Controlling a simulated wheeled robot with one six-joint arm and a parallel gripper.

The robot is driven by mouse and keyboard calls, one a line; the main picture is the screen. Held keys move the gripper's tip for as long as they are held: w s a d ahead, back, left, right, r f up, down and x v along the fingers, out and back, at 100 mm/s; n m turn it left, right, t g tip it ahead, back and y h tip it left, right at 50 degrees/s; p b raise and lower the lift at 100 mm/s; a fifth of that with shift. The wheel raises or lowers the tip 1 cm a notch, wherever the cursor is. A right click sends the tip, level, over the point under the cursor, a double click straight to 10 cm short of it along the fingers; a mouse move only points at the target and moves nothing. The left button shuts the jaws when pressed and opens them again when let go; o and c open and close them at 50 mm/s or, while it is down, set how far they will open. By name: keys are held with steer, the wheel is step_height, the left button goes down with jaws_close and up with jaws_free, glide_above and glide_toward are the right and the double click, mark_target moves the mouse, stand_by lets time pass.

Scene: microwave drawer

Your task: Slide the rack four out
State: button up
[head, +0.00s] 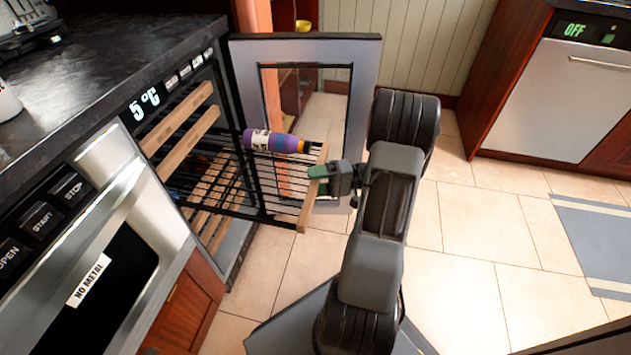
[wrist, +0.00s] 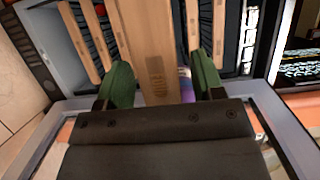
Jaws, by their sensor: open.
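One wire rack with a wooden front bar (head: 309,208) is pulled far out of the open wine cooler, sticking out past its front. A purple and orange bottle (head: 277,141) lies on it. My gripper (head: 324,178) is at the wooden front bar. In the wrist view the bar (wrist: 148,35) runs between the green fingers (wrist: 163,85), which are open on either side of it. I cannot tell whether the fingers touch the bar.
Other wooden-fronted racks (head: 178,130) remain inside the cooler, above and below. The cooler's glass door (head: 365,55) stands open behind the pulled rack. The microwave (head: 115,265) is at the left.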

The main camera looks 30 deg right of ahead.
steer(key=p+v, duration=0.3)
steer(key=v, duration=1)
steer(key=shift+s+d, duration=0.15)
steer(key=shift+d, duration=0.2)
steer(key=w+a+r+n+g+h+p, duration=0.1)
steer(key=a+r+g+h+p, duration=0.35)
steer(key=a+r+p, duration=0.55)
steer(key=w+a+r+n+g+h+p, duration=0.1)
steer(key=a+r+n+g+h+p, duration=0.15)
steer(key=a+r+g+p, duration=0.7)
steer(key=s+a+r+t+h+p, duration=0.1)
steer(key=a+r+t+h+p, duration=0.1)
steer(key=r, duration=0.6)
steer(key=s+a+r+n+t+h+p, duration=0.1)
steer(key=s+a+r+t+h+p, duration=0.1)
steer(key=r+t+h+p, duration=0.2)
steer(key=s+a+r+t+h+p, duration=0.1)
steer(key=a+r+t+h+p, duration=0.2)
steer(key=r+p, duration=0.4)
step_height(320, 180, up, 6)
steer(key=shift+s+f+n+t, duration=0.2)
steer(key=shift+s+n+t, duration=0.15)
steer(key=shift+t, duration=0.15)
steer(key=shift+c, duration=0.3)
